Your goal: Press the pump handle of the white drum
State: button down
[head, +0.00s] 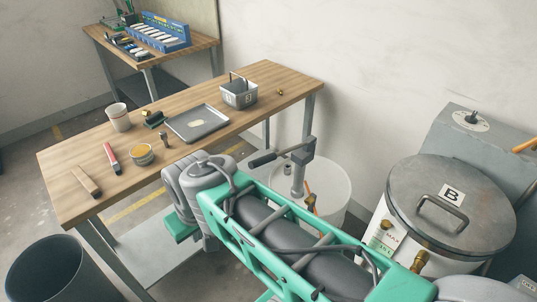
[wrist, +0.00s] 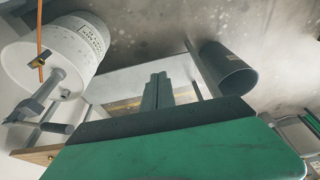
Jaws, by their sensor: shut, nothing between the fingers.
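In the head view the fingers are hidden behind my arm.
The wooden table (head: 205,98) holds a grey tray (head: 198,123), a metal bin, a cup and small tools. A larger lidded drum marked B (head: 450,206) stands at right. A dark waste bin (head: 48,272) stands at lower left.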

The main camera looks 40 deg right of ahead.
jog(key=w+d+r+m+t+y, duration=0.1)
jog(key=w+d+r+t, duration=0.1)
jog(key=w+d, duration=0.5)
jog(key=w+d+r+t+y, duration=0.1)
jog(key=w+d+r+t, duration=0.1)
jog(key=d, duration=0.9)
jog(key=s+d+r+t, duration=0.2)
jog(key=s+d, duration=0.2)
jog(key=d, duration=0.4)
jog(key=s+d+r+t, duration=0.2)
jog(key=s+d, duration=0.3)
jog(key=d, duration=0.3)
jog(key=shift+s+r+b, duration=0.15)
jog(key=shift+r+b, duration=0.1)
jog(key=shift+b, duration=0.2)
jog(key=shift+d, duration=0.1)
jog(key=s+f+x, duration=0.1)
jog(key=f+x, duration=0.1)
jog(key=x, duration=1.1)
jog(key=shift+s+a+p, duration=0.25)
jog(key=shift+s+p, duration=0.05)
jog(key=shift+p, duration=0.1)
